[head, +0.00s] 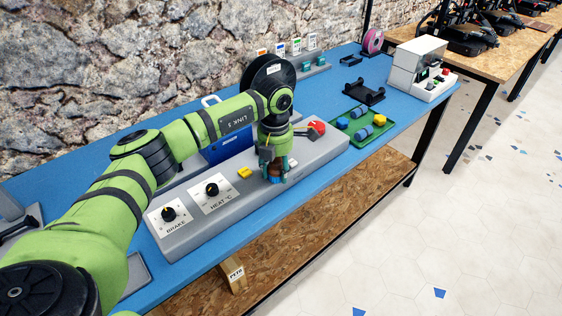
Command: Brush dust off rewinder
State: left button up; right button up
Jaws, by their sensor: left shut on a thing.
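The rewinder's long grey base (228,224) lies along the blue table. It carries a BRAKE dial (169,214), a HEAT °C dial (212,190), a small yellow part (244,173) and a red knob (317,127). A black spool (264,72) stands behind it, partly hidden by my left arm. My left gripper (275,174) points down at the base's middle, between the yellow part and the red knob. It is shut on a small brown-and-blue thing, mostly hidden by the fingers; I cannot tell if this is a brush. No dust can be made out. My right gripper is not in view.
A green tray (377,137) with blue rollers and a yellow piece lies right of the base. Beyond it are a black cradle (363,93) and a white-and-grey machine (417,66). A stone wall borders the back.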

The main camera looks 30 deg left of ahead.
aim_at(254, 191)
pick_arm(q)
jog(key=shift+s+a+p, duration=0.25)
jog(key=shift+s+p, duration=0.05)
jog(key=shift+s, duration=0.25)
jog(key=shift+s+a+p, duration=0.25)
jog(key=shift+s+p, duration=0.05)
jog(key=shift+s, duration=0.2)
jog(key=shift+s+a+f, duration=0.15)
jog(key=shift+s, duration=0.3)
jog(key=shift+s+a+f, duration=0.1)
jog(key=shift+s+a, duration=0.05)
jog(key=shift+s, duration=0.3)
jog(key=shift+s+a+p, duration=0.25)
jog(key=shift+s+p, duration=0.35)
jog(key=shift+p, duration=0.1)
jog(key=shift+s+a+p, duration=0.15)
jog(key=shift+s+a, duration=0.05)
jog(key=shift+s, duration=0.25)
jog(key=shift+s+a+p, duration=0.15)
jog(key=shift+s+a, duration=0.05)
jog(key=shift+s, duration=0.25)
jog(key=shift+w+r+p, duration=0.15)
jog(key=shift+r+p, duration=0.2)
jog(key=shift+r, duration=0.15)
jog(key=shift+r+p, duration=1.65)
jog(key=shift+r, duration=1)
